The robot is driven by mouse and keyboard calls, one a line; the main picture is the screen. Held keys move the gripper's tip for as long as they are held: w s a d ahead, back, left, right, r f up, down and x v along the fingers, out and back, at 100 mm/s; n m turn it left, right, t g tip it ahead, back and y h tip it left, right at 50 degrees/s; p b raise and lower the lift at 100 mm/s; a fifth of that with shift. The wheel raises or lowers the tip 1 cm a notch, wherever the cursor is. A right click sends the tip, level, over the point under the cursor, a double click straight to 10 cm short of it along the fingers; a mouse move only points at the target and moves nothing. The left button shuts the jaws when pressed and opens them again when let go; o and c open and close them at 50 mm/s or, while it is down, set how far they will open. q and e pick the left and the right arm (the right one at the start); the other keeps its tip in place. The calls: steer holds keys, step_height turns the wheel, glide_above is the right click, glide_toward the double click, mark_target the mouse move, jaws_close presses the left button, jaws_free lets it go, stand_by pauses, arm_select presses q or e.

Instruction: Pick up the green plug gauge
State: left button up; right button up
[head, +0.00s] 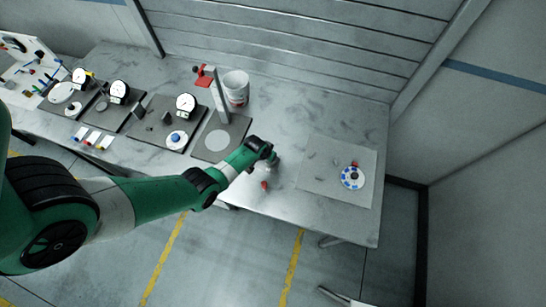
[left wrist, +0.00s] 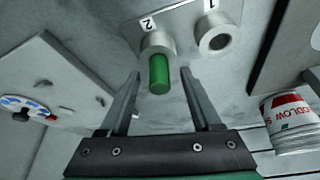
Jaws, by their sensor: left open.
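The green plug gauge (left wrist: 159,75) shows in the left wrist view, projecting from a grey ring-shaped seat (left wrist: 157,43) by the label 2. My left gripper (left wrist: 160,88) is open, with one finger on each side of the plug and visible gaps between. I cannot tell how deep the plug lies between the fingers. In the head view my left gripper (head: 272,158) is over the table's middle, and the plug cannot be made out there. My right gripper is in neither view.
An empty-looking ring (left wrist: 215,40) by label 1 sits beside the seat. A red-and-white can (left wrist: 292,125) is at the right. In the head view, a red-topped stand (head: 218,95) is behind the gripper, and a mat (head: 318,180) with a blue-dotted disc (head: 353,178) lies right.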

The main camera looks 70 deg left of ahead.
arm_select(q)
steer(key=shift+r, duration=0.15)
steer(key=shift+c, duration=0.2)
jaws_close()
